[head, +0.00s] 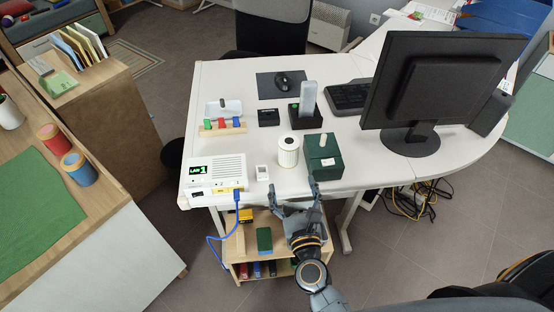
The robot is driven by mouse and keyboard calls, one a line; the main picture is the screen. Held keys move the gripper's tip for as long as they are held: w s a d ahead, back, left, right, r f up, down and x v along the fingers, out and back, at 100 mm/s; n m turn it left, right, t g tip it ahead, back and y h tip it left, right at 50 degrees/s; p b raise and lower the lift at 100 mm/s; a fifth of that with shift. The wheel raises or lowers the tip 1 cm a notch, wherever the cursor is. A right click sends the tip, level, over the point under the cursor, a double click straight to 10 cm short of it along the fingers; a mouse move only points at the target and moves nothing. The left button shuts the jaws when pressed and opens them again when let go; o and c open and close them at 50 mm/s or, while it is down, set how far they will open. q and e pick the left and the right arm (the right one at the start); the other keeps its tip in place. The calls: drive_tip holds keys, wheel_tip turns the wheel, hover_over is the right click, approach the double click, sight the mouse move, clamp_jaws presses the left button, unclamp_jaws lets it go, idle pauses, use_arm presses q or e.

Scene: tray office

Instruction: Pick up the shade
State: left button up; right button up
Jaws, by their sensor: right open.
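A white, upright cylinder with a hole in its top (288,151) stands near the front edge of the white desk (225,88); it looks most like the shade, though I cannot be sure. My right gripper (293,188) is open and empty. It appears just in front of the desk's front edge, fingers pointing toward the desk, below the cylinder in the picture and apart from it. My left gripper is not in the head view.
A dark green box (324,160) stands close to the cylinder's right. A black monitor (440,80) stands farther right. A low wooden shelf (241,248) is below the desk edge.

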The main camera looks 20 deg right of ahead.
sight(291, 149)
drive_tip(key=w, duration=0.2)
drive_tip(key=w+d+r+m+p, duration=0.1)
drive_tip(key=w, duration=0.2)
drive_tip(key=w+d+m+h, duration=0.1)
drive_tip(key=w, duration=0.2)
drive_tip(key=shift+r+p, duration=0.35)
drive_tip(key=shift+w, duration=0.45)
drive_tip(key=shift+w+d+p, duration=0.25)
drive_tip(key=shift+w+p, duration=0.05)
drive_tip(key=shift+w, duration=0.9)
drive_tip(key=shift+w+d+p, duration=0.2)
drive_tip(key=shift+w+p, duration=0.05)
drive_tip(key=shift+w, duration=0.9)
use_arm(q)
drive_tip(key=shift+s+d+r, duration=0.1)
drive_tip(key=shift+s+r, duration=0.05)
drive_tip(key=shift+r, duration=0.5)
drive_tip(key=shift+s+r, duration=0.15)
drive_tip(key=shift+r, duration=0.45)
use_arm(e)
drive_tip(key=shift+r, duration=0.1)
drive_tip(key=c, duration=1.3)
